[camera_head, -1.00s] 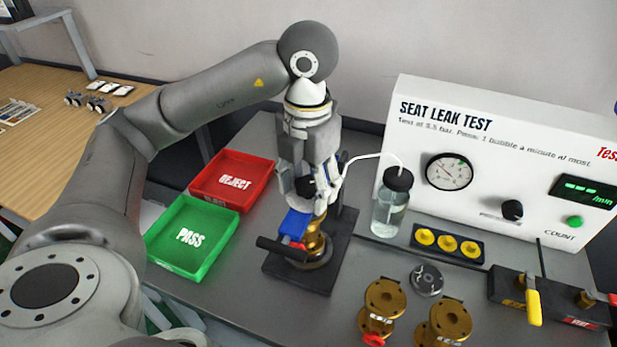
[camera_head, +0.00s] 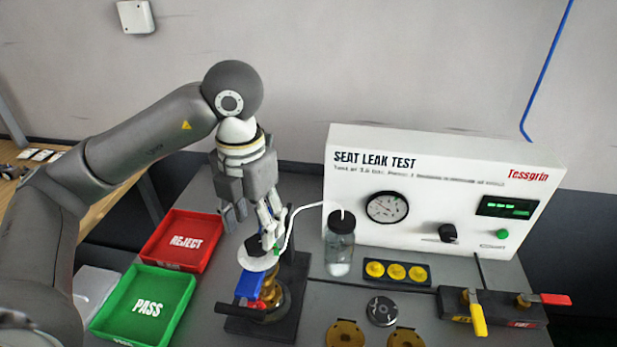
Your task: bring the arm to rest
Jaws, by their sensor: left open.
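My left arm comes in from the left and bends down over the bench. My left gripper (camera_head: 262,226) is open and points down, just above the brass valve (camera_head: 268,291) in its black fixture (camera_head: 290,310). A pale disc (camera_head: 258,260) lies on top of the valve, under the fingers. I cannot tell whether the fingertips touch it. The valve has a blue part (camera_head: 248,287) and a black handle (camera_head: 238,309) toward the left. My right gripper is not in view.
A red REJECT tray (camera_head: 185,240) and green PASS tray (camera_head: 145,305) are left of the fixture. A water bottle (camera_head: 340,250) with a white tube stands right, before the SEAT LEAK TEST panel (camera_head: 440,195). Yellow caps (camera_head: 397,271) and two levers (camera_head: 478,315) sit farther right.

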